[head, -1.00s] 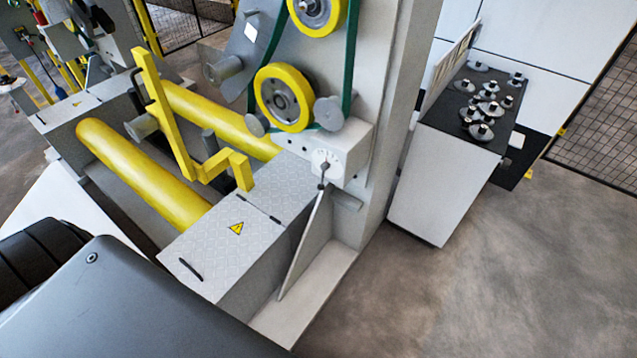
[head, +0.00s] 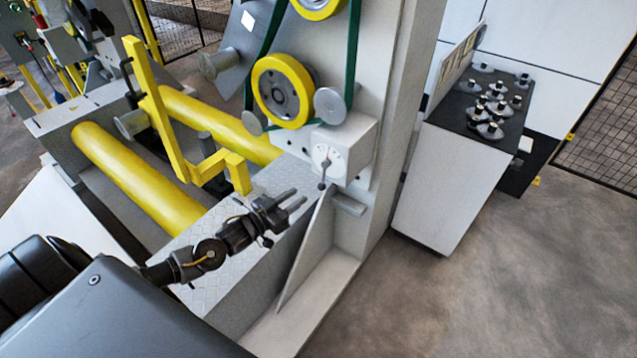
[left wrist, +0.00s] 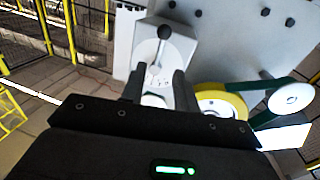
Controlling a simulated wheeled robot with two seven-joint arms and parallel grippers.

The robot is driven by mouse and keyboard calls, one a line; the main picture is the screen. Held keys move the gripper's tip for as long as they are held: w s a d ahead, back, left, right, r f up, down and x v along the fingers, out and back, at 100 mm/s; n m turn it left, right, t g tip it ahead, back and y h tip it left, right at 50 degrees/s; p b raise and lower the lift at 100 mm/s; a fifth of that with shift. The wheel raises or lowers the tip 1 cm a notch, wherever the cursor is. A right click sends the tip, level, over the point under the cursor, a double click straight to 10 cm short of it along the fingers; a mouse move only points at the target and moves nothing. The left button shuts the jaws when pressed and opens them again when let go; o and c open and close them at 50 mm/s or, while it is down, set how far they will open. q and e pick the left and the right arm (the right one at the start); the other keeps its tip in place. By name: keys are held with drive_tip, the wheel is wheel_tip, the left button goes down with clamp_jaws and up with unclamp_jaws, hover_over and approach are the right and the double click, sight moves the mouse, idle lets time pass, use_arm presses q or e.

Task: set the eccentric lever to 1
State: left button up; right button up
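The eccentric lever (head: 322,178) is a short dark rod with a ball end, hanging about straight down from a round white dial (head: 327,158) on a light grey box. The dial has small marks that are too small to read. In the left wrist view the lever's dark ball (left wrist: 164,32) and the dial (left wrist: 158,70) show ahead, past the fingers. My left gripper (head: 298,200) is below and left of the lever, apart from it. Its two fingers (left wrist: 160,90) are spread with nothing between them. My right gripper is in neither view.
A yellow pulley (head: 283,92) with a green belt sits above the dial. A yellow bent bar (head: 160,110) and yellow rollers (head: 130,165) lie to the left. A thin upright plate (head: 308,245) stands below the lever. A cabinet with several dark-knobbed pieces (head: 490,105) is at the right.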

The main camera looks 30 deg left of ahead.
sight(319, 187)
use_arm(q)
drive_tip(key=p+x, duration=0.1)
drive_tip(key=x, duration=0.9)
clamp_jaws()
